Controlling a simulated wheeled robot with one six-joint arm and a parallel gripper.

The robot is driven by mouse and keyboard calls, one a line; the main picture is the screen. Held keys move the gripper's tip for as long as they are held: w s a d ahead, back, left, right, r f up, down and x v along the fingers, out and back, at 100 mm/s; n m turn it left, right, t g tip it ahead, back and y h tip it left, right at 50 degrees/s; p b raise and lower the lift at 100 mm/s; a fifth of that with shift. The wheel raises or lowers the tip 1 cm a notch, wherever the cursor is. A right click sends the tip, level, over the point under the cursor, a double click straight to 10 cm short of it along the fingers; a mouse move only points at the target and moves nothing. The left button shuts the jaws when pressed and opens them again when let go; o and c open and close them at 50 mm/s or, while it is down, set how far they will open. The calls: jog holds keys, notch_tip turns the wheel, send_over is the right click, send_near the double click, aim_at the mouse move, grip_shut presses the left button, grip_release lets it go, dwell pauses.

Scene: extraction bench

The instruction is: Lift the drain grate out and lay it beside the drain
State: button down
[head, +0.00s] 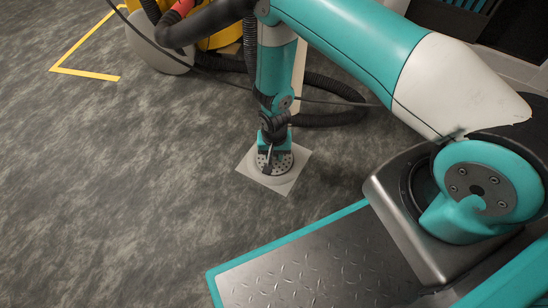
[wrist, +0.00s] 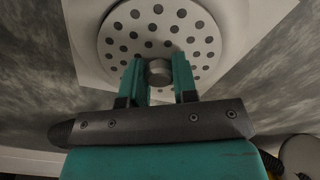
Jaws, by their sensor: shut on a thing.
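The drain grate (head: 282,166) is a round pale disc with many dark holes, and the wrist view shows it (wrist: 118,38) from close up. A short round grey knob (wrist: 158,72) stands on it. My gripper (head: 267,160) points down over the grate. In the wrist view its two teal fingers (wrist: 158,78) are shut on the knob, one on each side. The drain's square white surround (head: 289,187) lies on the floor around and below the grate. I cannot tell whether the grate is seated or slightly raised. The drain opening is hidden.
The grey mottled floor is clear to the left and front of the drain. A yellow machine (head: 222,38) stands behind, with a black ribbed hose (head: 335,118) looping on the floor behind and right. Yellow tape (head: 85,74) marks the floor at the far left.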

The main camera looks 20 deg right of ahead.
jog(key=shift+r+p, duration=1.4)
jog(key=shift+r, duration=0.3)
